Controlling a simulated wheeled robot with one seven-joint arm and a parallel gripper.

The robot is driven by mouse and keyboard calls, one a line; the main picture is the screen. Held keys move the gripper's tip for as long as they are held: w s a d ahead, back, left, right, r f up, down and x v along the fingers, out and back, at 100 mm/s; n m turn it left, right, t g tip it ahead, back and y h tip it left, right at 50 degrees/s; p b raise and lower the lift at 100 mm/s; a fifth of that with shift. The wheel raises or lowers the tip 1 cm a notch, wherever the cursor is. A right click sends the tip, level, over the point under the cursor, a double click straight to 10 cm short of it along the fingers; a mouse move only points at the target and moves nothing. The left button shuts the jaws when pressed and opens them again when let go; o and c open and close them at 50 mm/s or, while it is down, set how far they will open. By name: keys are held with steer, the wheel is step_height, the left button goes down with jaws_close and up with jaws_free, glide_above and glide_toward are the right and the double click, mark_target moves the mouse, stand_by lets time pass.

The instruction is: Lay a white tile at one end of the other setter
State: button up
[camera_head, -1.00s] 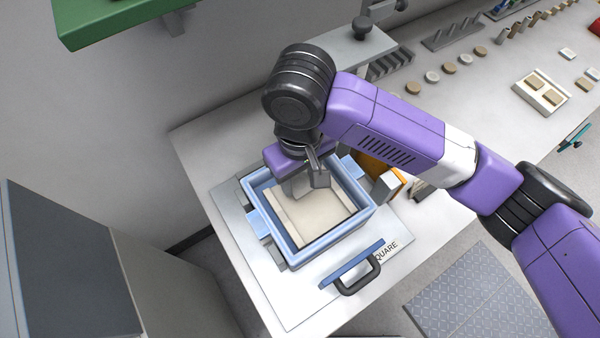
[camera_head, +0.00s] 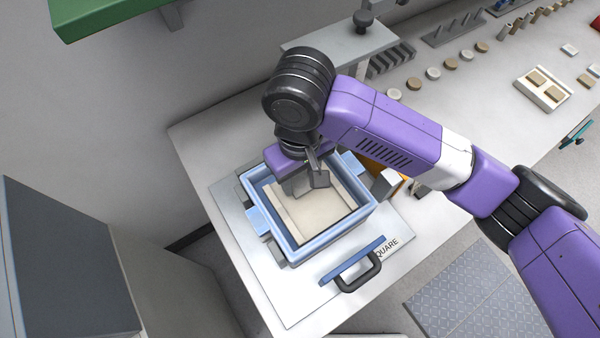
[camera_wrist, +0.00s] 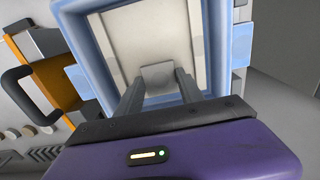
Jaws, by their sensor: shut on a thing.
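The cream setter (camera_head: 312,212) with raised side ledges lies inside a blue square frame (camera_head: 299,253). In the wrist view the setter (camera_wrist: 152,35) shows between the blue walls. My gripper (camera_head: 307,184) reaches down into the frame over the setter's far end. In the wrist view my gripper (camera_wrist: 158,84) is shut on a small pale tile (camera_wrist: 157,74), which is at or just above the setter floor near one end; I cannot tell if it touches. My gripper hides the tile in the head view.
White tiles (camera_head: 569,49) and a tan tile (camera_head: 585,80) lie near the other setter. A blue plate with a black handle (camera_head: 371,272) stands at the frame's near side. Several round discs (camera_head: 432,76) line the bench.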

steer(key=o, duration=1.4)
step_height(320, 180, up, 8)
steer(key=shift+f, duration=0.1)
